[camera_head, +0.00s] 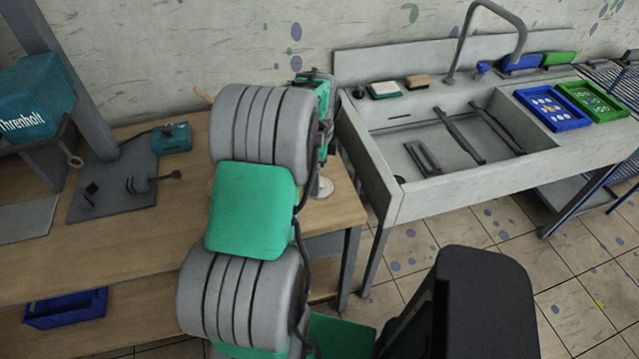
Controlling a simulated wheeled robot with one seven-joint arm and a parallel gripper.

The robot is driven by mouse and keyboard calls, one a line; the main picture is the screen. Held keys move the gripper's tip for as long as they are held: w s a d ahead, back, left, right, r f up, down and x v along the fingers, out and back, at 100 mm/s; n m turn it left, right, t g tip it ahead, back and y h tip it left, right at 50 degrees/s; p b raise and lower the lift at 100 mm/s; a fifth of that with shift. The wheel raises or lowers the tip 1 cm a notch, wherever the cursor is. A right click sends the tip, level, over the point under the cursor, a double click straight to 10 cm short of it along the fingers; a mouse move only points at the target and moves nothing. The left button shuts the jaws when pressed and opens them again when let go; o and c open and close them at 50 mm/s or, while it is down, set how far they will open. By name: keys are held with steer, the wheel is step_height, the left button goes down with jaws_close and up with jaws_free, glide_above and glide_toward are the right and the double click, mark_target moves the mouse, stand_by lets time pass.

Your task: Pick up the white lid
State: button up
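A small pale round piece (323,187), which looks like the white lid, lies near the right edge of the wooden table. It is partly hidden by my arm, and I cannot make out its full shape. The end of my arm with my gripper (325,135) is above and just behind it, over the table's right end. My arm's large grey and green links cover most of the gripper. The fingers cannot be made out, nor whether they touch anything.
The wooden table (110,250) carries a teal box (172,138) and a grey press stand (112,185) on the left. A grey sink unit (440,190) stands to the right, with blue (552,108) and green (590,102) trays. A blue bin (65,308) sits below the table.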

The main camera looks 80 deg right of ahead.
step_height(320, 180, down, 4)
steer(key=shift+w+d+f+p, duration=0.1)
steer(key=shift+f+p, duration=0.1)
steer(key=shift+p, duration=0.4)
steer(key=c, duration=1.4)
